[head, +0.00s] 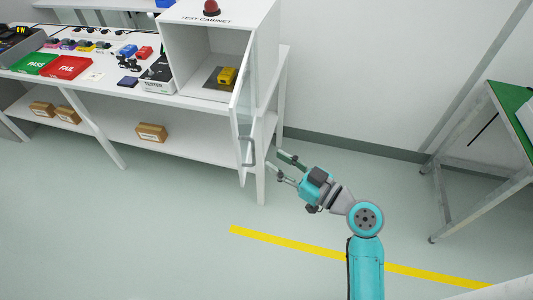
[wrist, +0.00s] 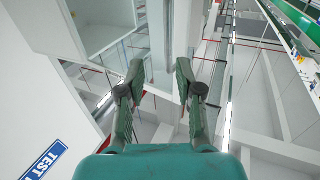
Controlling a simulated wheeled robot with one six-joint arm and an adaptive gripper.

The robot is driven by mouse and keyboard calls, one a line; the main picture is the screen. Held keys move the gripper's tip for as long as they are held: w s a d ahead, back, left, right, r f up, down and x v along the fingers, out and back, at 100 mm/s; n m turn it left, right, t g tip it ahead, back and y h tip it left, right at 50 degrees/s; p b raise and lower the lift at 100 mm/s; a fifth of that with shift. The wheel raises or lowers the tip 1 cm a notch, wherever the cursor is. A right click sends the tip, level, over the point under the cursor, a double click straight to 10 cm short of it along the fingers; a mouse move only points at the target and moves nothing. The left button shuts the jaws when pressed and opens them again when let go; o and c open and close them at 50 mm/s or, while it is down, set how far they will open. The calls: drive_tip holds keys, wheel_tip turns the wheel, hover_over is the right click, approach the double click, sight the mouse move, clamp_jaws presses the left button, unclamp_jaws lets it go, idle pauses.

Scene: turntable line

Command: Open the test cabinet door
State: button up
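The white test cabinet (head: 215,22) stands at the right end of the bench, with a red dome lamp on top. Its clear door (head: 241,115) is hinged on the right and stands swung well outward, leaving the front open. The grey door handle (head: 248,150) is near the door's free edge. My gripper (head: 275,160) is open and empty, just right of the handle and apart from it. In the wrist view my gripper (wrist: 158,66) shows both fingers spread with nothing between the tips. I cannot pick out the handle there.
A yellow block (head: 227,76) sits inside the cabinet. The bench (head: 110,85) carries a tester box (head: 158,76), a green and a red tray and small parts. A green-topped table (head: 510,100) stands at the right. The floor in front is clear.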

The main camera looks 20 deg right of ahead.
drive_tip(key=shift+v, duration=2.85)
drive_tip(key=shift+f, duration=0.1)
drive_tip(key=s+a+f+m+g+h, duration=0.25)
drive_tip(key=s+f+m+h, duration=0.45)
drive_tip(key=s+f, duration=0.55)
drive_tip(key=s+a+r+n+t, duration=0.1)
drive_tip(key=s+a+r, duration=0.1)
drive_tip(key=s, duration=1.3)
drive_tip(key=shift+s+r+n+h, duration=0.25)
drive_tip(key=shift+r+n+h, duration=0.15)
drive_tip(key=shift+r, duration=0.3)
